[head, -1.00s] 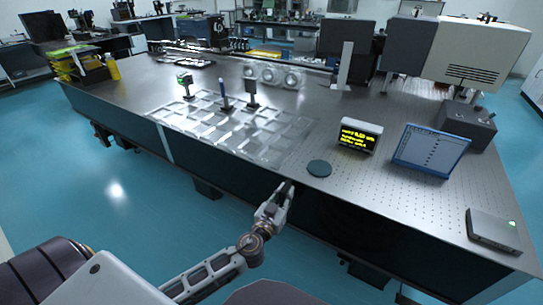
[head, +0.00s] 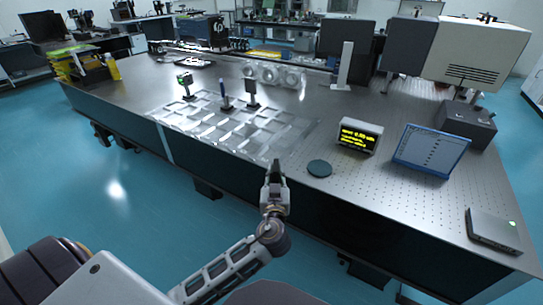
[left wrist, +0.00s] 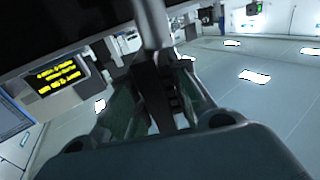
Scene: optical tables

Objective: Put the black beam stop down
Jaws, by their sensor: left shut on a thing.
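My left gripper (head: 274,190) is at the front edge of the optical table (head: 380,185), left of a dark round disc (head: 319,168). It is shut on the black beam stop (head: 274,166), which shows as a small dark shape at the fingertips. In the left wrist view, a grey post (left wrist: 151,22) and a large black surface (left wrist: 60,22) lie beyond the fingers; the black surface seems to be part of the beam stop. I cannot tell whether the beam stop touches the table. My right gripper is not in view.
A grid of shiny square plates (head: 215,128) lies left of the gripper, with small posted optics (head: 251,93) behind. A yellow-text display (head: 359,137) and a tablet screen (head: 430,150) stand to the right. Bare perforated tabletop surrounds the disc.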

